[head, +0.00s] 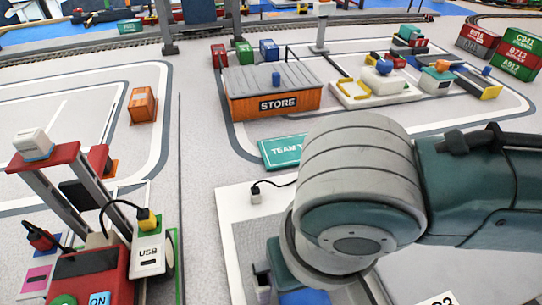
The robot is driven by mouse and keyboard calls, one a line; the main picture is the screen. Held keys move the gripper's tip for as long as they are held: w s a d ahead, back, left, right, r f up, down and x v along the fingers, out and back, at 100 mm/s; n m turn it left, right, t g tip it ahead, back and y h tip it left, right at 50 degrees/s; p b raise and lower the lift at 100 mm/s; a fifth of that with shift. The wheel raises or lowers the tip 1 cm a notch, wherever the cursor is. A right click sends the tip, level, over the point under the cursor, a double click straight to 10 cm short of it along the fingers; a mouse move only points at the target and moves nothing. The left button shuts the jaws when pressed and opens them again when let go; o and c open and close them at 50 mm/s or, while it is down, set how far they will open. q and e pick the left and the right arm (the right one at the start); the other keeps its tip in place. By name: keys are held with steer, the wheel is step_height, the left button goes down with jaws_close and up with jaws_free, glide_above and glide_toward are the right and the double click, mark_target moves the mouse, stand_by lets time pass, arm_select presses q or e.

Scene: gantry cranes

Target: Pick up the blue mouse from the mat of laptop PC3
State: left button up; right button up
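My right arm comes in from the right, and its large grey and teal joint covers the lower middle of the head view. The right gripper does not show. A white label (437,299), cut off at the bottom edge, ends in a character I cannot read for sure. I cannot make out the blue mouse or laptop PC3. A blue patch (303,297) shows below the joint; I cannot tell what it is. My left gripper is out of view.
A red machine (92,275) with a USB box (150,256) stands at the lower left. An orange STORE container (275,103), a teal sign (283,151) and stacked containers (517,55) stand farther back.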

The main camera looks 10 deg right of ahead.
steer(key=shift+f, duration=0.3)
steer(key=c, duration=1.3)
